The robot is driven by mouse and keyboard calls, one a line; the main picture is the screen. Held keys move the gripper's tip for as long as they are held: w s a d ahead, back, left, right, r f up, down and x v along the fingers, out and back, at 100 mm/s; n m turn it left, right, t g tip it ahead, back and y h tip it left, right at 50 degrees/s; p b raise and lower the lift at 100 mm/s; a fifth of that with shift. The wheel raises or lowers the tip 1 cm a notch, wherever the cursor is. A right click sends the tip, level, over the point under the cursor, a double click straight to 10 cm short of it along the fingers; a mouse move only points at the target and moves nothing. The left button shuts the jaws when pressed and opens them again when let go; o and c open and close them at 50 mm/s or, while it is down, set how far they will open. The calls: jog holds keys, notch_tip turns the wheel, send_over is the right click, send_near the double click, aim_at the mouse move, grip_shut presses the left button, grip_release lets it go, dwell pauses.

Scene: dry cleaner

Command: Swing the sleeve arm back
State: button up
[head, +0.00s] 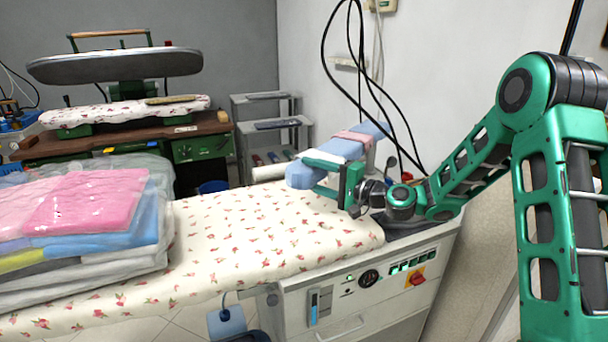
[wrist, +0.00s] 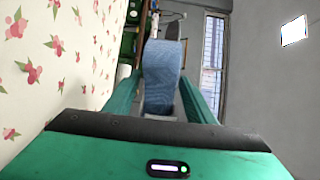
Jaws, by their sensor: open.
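The sleeve arm (head: 302,177) is a narrow blue padded board with a pinkish band, standing above the right end of the ironing table. In the wrist view its blue pad (wrist: 161,70) lies between my two green fingers. My gripper (head: 314,172) is open around the near end of the sleeve arm, one finger on each side. In the wrist view my gripper (wrist: 160,95) shows a finger to the left and to the right of the pad. Whether either finger touches the pad is unclear. The sleeve arm's pivot is mostly hidden behind my gripper and wrist.
The flowered ironing table (head: 250,235) has bare cover in the middle. Bagged folded clothes (head: 90,215) lie on its left. A control panel (head: 385,280) is on its front. Black cables (head: 325,60) hang behind the sleeve arm. A press (head: 115,66) and grey shelves (head: 270,125) stand behind.

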jog(key=shift+x, duration=1.35)
grip_shut()
